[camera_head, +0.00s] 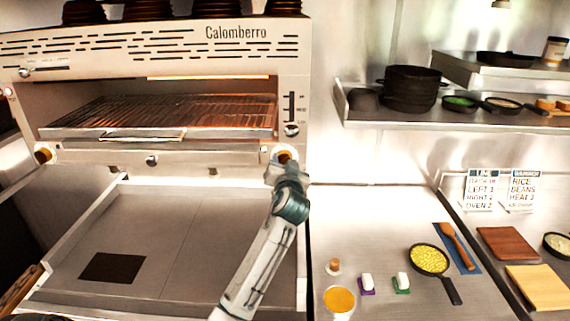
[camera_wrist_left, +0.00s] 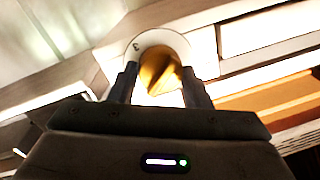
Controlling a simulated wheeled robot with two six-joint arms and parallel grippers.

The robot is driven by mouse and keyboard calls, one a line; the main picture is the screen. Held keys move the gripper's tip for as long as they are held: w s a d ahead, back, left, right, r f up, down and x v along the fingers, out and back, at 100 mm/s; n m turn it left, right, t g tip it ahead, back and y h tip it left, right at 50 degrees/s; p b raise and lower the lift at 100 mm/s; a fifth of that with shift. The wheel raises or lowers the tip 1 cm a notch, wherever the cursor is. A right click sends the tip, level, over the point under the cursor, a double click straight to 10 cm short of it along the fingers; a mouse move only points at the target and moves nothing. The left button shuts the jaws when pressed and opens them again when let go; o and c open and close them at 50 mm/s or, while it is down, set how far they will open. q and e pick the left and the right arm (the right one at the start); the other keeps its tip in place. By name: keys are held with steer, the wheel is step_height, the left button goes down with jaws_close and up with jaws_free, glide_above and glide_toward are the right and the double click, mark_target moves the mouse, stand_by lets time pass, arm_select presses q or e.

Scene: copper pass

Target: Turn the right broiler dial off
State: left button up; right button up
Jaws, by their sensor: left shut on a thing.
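The broiler (camera_head: 150,90) is a wide steel unit marked Calomberro, with a wire rack inside. Its right dial (camera_head: 285,153) is a brass-coloured knob at the lower right of the front, partly hidden by my gripper. My left gripper (camera_head: 282,165) reaches up to this dial and is shut on it. In the left wrist view the brass dial (camera_wrist_left: 158,72) sits between the two fingers, with a pale round plate behind it. The left dial (camera_head: 43,154) is a similar brass knob at the lower left of the front. My right gripper is not in view.
A steel counter (camera_head: 390,215) to the right holds a pan of yellow food (camera_head: 429,260), a wooden spoon (camera_head: 455,240) and small cups. A wall shelf (camera_head: 440,115) carries dark pots. The flat steel surface (camera_head: 170,220) below the broiler is mostly clear.

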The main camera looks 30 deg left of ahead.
arm_select(q)
steer(key=n+b, duration=0.8)
steer(key=b, duration=0.2)
steer(key=shift+h, duration=0.3)
steer(key=shift+r+n+b, duration=0.1)
steer(key=shift+n+b, duration=0.7)
steer(key=o, duration=1)
steer(key=shift+s, duration=0.1)
